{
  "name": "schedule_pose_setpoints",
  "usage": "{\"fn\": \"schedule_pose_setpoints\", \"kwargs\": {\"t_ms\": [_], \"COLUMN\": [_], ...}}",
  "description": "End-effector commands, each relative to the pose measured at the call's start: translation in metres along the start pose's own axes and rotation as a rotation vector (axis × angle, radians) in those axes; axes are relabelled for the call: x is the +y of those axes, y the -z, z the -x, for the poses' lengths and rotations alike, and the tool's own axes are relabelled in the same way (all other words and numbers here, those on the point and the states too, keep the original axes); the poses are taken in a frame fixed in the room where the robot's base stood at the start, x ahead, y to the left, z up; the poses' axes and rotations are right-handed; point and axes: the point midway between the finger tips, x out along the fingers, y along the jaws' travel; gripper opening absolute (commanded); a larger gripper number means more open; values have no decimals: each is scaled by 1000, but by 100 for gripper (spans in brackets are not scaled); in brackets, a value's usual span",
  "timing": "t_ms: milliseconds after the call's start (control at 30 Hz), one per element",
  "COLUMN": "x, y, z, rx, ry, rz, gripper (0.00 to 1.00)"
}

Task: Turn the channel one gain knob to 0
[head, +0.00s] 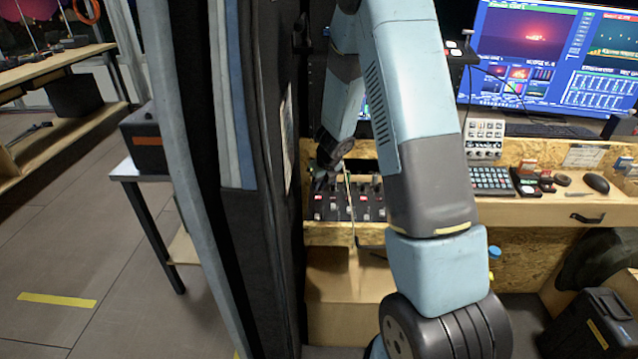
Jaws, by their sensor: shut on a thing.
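A black control panel (366,213) with several small controls and red and white markings lies on the wooden desk, in the middle of the head view. My gripper (321,183) points down at the left back part of this panel. It is shut on a small knob there, which the dark fingers hide. I cannot read the knob's label or its setting. My arm covers the panel's right end.
A light mixer (484,139), a keypad (491,179) and a mouse (596,184) are on the desk to the right, below a large monitor (545,57). A black case (597,326) stands at lower right.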

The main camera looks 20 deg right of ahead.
Motion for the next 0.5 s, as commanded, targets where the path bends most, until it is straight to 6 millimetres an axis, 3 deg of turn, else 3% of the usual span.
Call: {"fn": "schedule_pose_setpoints", "kwargs": {"t_ms": [500], "x": [-4], "y": [-1], "z": [0], "rx": [0], "ry": [-144], "rz": [349], "gripper": [0]}}
